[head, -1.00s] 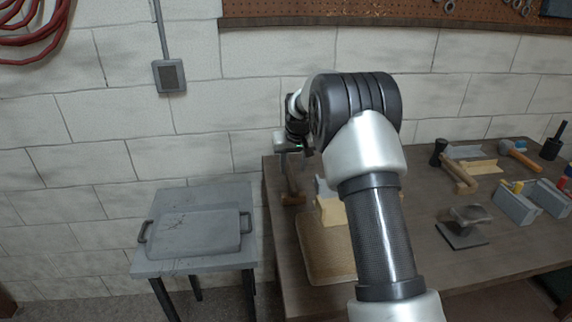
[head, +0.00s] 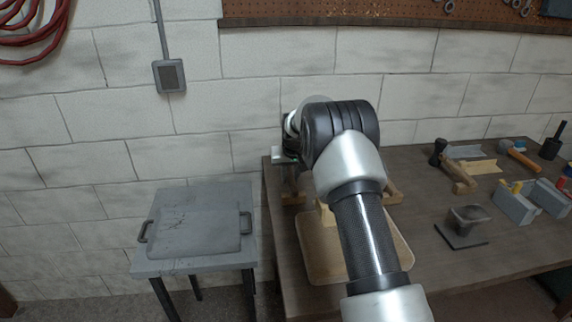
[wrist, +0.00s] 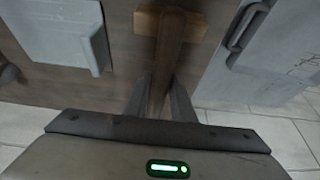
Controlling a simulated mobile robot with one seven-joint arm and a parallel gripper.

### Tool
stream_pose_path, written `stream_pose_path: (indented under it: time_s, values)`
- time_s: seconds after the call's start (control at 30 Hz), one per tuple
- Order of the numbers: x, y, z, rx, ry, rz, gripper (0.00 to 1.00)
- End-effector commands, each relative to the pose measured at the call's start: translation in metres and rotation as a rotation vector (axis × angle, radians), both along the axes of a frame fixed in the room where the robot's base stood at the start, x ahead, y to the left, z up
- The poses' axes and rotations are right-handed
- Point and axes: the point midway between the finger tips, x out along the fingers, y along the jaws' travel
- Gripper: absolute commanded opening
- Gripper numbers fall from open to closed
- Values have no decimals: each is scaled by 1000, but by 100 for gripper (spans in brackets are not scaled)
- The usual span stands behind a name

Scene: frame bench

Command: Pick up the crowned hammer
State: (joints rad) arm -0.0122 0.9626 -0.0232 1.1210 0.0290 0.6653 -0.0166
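A wooden hammer or mallet with a block-shaped head (head: 293,199) lies at the left end of the bench. I cannot tell whether it is the crowned hammer. In the wrist view its head (wrist: 172,24) is at the top, and its handle (wrist: 161,84) runs down between my fingers. My gripper (wrist: 161,88) has one finger on each side of the handle, close to it; whether they touch or grip it is unclear. Another hammer, with a dark head (head: 438,150), lies on the right half of the bench. A third hammer (head: 519,156) lies at the far right.
A wooden board or tray (head: 318,262) is beside my forearm on the bench (head: 415,222). A dark-based metal block (head: 466,222) and grey boxes (head: 515,205) stand at the right. A low grey table with a handled slab (head: 195,232) stands left of the bench.

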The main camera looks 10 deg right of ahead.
Motion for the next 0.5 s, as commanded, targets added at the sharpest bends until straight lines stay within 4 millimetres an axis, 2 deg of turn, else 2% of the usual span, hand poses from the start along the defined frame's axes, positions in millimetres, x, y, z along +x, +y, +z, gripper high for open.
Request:
stream_pose_path:
  time_s: [0.03,0.1,0.13,0.5]
  values:
    - [0,0,0,0,0,0,14]
    - [0,0,0,0,0,0,2]
    - [0,0,0,0,0,0,0]
    - [1,0,5,0,-4,0,0]
